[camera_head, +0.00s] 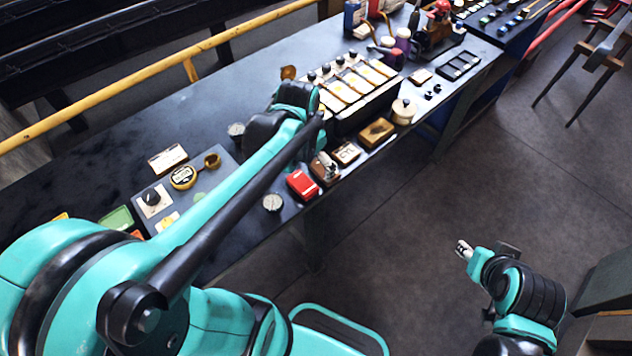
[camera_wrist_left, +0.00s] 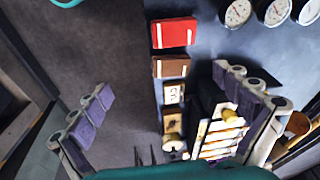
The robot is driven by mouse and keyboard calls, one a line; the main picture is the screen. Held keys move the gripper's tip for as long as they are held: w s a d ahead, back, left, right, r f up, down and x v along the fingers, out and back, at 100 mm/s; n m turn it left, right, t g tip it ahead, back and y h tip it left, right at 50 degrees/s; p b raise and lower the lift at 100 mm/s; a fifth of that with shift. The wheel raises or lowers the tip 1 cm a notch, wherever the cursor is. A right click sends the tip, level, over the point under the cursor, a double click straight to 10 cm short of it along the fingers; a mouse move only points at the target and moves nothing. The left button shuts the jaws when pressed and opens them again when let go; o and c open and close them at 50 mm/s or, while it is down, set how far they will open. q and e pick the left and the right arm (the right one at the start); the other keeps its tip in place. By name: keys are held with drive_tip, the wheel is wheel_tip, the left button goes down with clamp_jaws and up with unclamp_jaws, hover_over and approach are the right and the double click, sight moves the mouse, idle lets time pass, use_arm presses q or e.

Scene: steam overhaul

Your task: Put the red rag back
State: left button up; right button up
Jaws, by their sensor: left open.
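A flat red item (camera_head: 303,184) with a pale edge lies near the front edge of the dark bench, first in a row of small pieces. It also shows at the top of the left wrist view (camera_wrist_left: 174,33); I cannot tell for sure that it is the rag. My left gripper (camera_wrist_left: 168,108) is open, its purple-padded fingers spread wide, with nothing between them. In the head view the left arm reaches over the bench and mostly hides this gripper beside the rack. My right gripper (camera_head: 464,250) hangs over the floor, apart from the bench; its jaw opening is unclear.
Beside the red item sit a brown block (camera_wrist_left: 171,67), a white-labelled block (camera_head: 346,152) and another brown block (camera_head: 377,132). A dark rack (camera_head: 355,85) of pale bars stands behind them. Round gauges (camera_wrist_left: 237,13) lie near the red item. Open floor lies right of the bench.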

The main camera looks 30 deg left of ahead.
use_arm(q)
drive_tip(key=s+d+r+n+t, duration=0.2)
drive_tip(key=s+d+n+t, duration=0.1)
drive_tip(key=s+d, duration=0.3)
drive_tip(key=shift+s+d+r+t, duration=0.2)
drive_tip(key=shift+s+t, duration=0.65)
drive_tip(key=shift+t, duration=0.05)
wheel_tip(320, 180, down, 4)
drive_tip(key=b, duration=0.4)
drive_tip(key=shift+f, duration=0.1)
